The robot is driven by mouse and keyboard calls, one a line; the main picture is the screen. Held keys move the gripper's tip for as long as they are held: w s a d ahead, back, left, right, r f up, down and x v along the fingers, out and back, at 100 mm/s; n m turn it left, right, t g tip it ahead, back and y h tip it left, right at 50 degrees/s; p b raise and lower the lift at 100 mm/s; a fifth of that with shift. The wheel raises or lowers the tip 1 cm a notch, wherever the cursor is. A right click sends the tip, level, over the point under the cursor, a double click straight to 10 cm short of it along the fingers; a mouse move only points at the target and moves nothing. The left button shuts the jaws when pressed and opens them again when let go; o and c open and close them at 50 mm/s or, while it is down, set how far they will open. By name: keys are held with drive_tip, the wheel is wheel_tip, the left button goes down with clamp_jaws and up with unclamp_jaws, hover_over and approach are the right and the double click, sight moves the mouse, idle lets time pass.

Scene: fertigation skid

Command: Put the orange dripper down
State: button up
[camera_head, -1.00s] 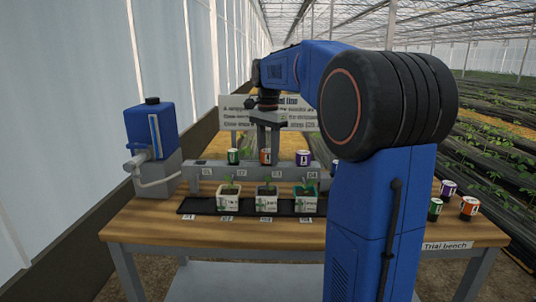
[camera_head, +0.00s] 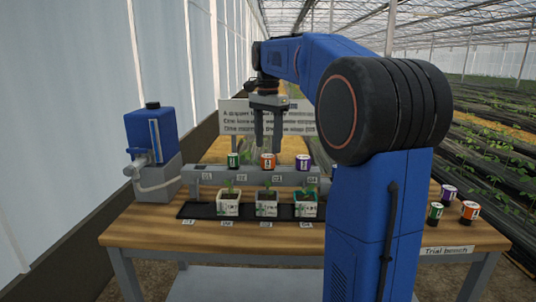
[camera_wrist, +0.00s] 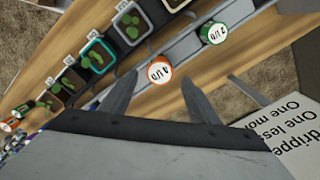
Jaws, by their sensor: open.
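The orange dripper (camera_head: 267,161), marked 4 l/h, stands upright on the grey rail behind the middle plant pot. It also shows in the wrist view (camera_wrist: 159,74). My gripper (camera_head: 267,149) is open and empty, just above the dripper with its fingers pointing down. In the wrist view the dripper appears between the two spread fingertips (camera_wrist: 160,80), apart from both. The dripper's seat on the rail is hidden under it.
A green dripper (camera_head: 233,160) and a purple dripper (camera_head: 304,162) stand on the rail (camera_head: 200,174) to either side. Potted seedlings stand on a black strip in front. A blue tank (camera_head: 150,130) is at left; spare drippers (camera_head: 469,210) are at right.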

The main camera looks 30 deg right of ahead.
sight(268, 156)
wheel_tip(268, 156, up, 6)
drive_tip(key=shift+f, duration=0.1)
drive_tip(key=s+a+f+n+t, duration=0.1)
drive_tip(key=s+a+f+n, duration=0.4)
drive_tip(key=s+f, duration=0.4)
drive_tip(key=s+a+f+n+t, duration=0.2)
drive_tip(key=s+a+f+n, duration=0.3)
drive_tip(key=s+f, duration=0.5)
drive_tip(key=s+a+f+n+t, duration=0.1)
drive_tip(key=s+a+f+n, duration=0.4)
drive_tip(key=s+f, duration=0.4)
drive_tip(key=shift+s+a+f+n+t, duration=0.3)
drive_tip(key=shift+s+a+n+t, duration=0.1)
drive_tip(key=shift+s, duration=0.7)
